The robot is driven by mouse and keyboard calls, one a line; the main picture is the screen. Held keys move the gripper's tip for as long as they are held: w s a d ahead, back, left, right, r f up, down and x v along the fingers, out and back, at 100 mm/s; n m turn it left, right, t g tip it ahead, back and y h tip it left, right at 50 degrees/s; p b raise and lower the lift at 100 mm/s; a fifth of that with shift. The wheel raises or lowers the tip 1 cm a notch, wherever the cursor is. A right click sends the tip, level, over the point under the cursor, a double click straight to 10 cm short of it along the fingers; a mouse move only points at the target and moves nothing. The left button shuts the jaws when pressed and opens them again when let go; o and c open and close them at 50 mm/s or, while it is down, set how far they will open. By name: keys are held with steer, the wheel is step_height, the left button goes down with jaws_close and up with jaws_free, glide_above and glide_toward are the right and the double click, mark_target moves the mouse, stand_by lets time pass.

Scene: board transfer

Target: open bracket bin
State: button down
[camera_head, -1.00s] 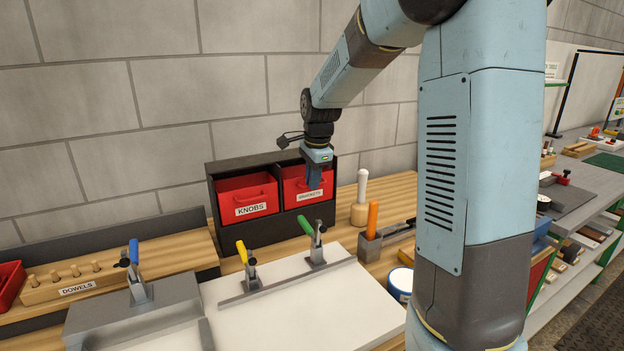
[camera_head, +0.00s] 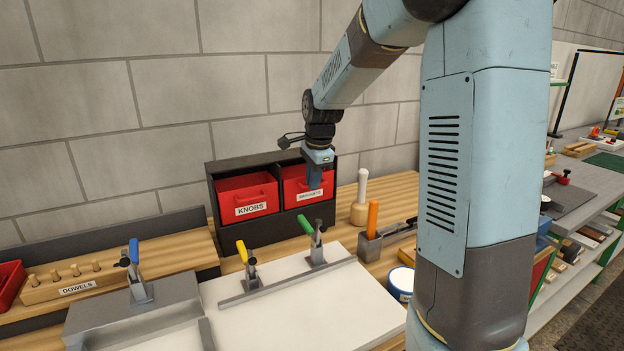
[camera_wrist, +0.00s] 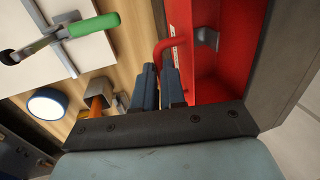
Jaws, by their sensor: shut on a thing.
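The red bracket bin (camera_head: 296,187), labelled BRACKETS, sits in the right compartment of the black cabinet (camera_head: 270,234). My gripper (camera_head: 315,185) is at the front of this bin, pointing down. In the wrist view the bin (camera_wrist: 205,83) shows its red handle (camera_wrist: 172,42) passing between the fingers, and my gripper (camera_wrist: 160,80) is shut on that handle. A grey metal bracket (camera_wrist: 207,38) shows inside the bin. How far the bin stands out of the cabinet is hard to tell, as the gripper covers part of its front.
The red knobs bin (camera_head: 245,192) is in the left compartment. A mallet (camera_head: 360,200) and an orange-handled tool (camera_head: 372,220) stand to the right. A white board (camera_head: 300,305) with green and yellow clamps lies in front. A blue-rimmed container (camera_head: 400,283) is near my arm.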

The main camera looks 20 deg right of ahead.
steer(key=shift+s+d+f+t+y, duration=0.2)
steer(key=shift+s+f+t, duration=0.4)
steer(key=shift+s+f, duration=0.45)
steer(key=shift+s+d+f+t+y, duration=0.1)
steer(key=shift+s+d+f+t, duration=0.2)
steer(key=shift+s+f+t, duration=0.65)
steer(key=shift+s+g, duration=0.4)
steer(key=shift+g, duration=0.05)
steer(key=c, duration=1.5)
jaws_free()
steer(key=shift+s, duration=0.1)
steer(key=o, duration=0.3)
steer(key=shift+r, duration=0.1)
steer(key=v, duration=1.3)
steer(key=shift+r, duration=0.3)
steer(key=shift+s, duration=0.1)
